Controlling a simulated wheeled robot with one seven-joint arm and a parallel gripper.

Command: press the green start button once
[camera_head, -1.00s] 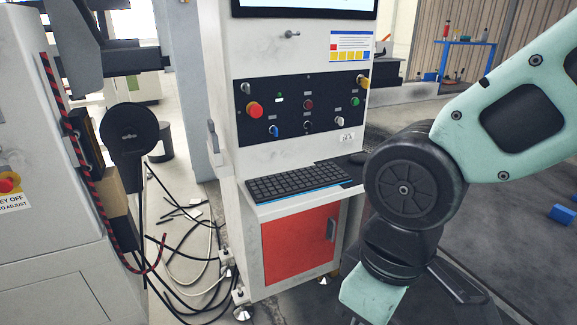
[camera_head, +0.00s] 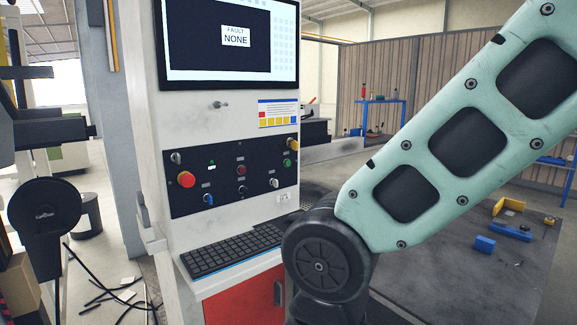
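The control cabinet (camera_head: 225,128) stands left of centre with a black button panel (camera_head: 224,187). A green button (camera_head: 287,162) sits at the panel's right side, below a yellow part. A small green spot (camera_head: 211,162) is at the upper left of the panel, above a small white label. A large red button (camera_head: 186,179) is at the left. My arm crosses from the upper right to the bottom centre, in front of the cabinet's lower right. My gripper is outside the view. The green button is unobstructed.
A screen (camera_head: 229,43) above reads "FAULT NONE". A keyboard (camera_head: 233,250) lies on a shelf below the panel. Cables (camera_head: 110,292) lie on the floor at lower left. Blue and yellow pieces (camera_head: 484,244) lie on the dark surface at right.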

